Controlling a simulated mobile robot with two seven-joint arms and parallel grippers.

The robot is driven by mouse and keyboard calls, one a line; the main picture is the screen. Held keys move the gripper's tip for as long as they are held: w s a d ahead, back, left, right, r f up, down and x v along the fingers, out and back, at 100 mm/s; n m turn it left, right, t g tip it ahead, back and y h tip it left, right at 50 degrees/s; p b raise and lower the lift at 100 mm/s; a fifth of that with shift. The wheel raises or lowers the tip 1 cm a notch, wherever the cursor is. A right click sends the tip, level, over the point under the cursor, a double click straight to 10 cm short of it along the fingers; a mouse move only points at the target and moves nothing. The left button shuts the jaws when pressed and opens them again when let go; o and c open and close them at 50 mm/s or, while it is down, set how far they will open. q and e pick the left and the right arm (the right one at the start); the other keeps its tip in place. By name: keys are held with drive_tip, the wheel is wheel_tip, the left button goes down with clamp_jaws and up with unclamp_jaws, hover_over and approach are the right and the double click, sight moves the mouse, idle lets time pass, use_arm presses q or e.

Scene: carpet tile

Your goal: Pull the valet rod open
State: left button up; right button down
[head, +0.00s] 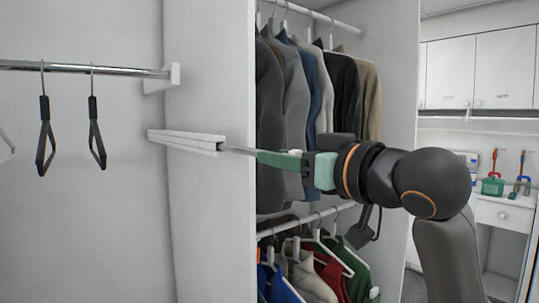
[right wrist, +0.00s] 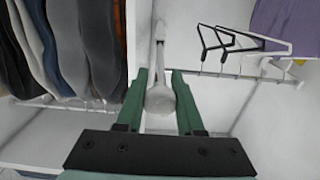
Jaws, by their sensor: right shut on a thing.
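The valet rod's white housing (head: 190,142) is fixed to the side panel at about mid height. A thin metal rod (head: 238,150) sticks out of its front end toward my right gripper (head: 268,158). In the right wrist view, the rod's rounded pale end (right wrist: 160,99) sits between the two green fingers (right wrist: 161,78) of my right gripper. That gripper is shut on the rod end. In the head view the fingers hide the rod's tip. My left gripper is not in view.
A closet bay with hanging jackets (head: 300,90) lies just behind my right gripper, with a lower rail of clothes (head: 320,265) beneath. A chrome rail (head: 90,69) with dark hangers (head: 97,140) is at left. White cabinets (head: 475,75) stand at far right.

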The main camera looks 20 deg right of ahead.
drive_tip(key=shift+v, duration=1.65)
drive_tip(key=c, duration=0.6)
unclamp_jaws()
drive_tip(key=shift+o, duration=0.2)
drive_tip(key=b+v, duration=0.2)
drive_tip(key=v, duration=1)
drive_tip(key=shift+s, duration=0.3)
drive_tip(key=shift+d, duration=0.1)
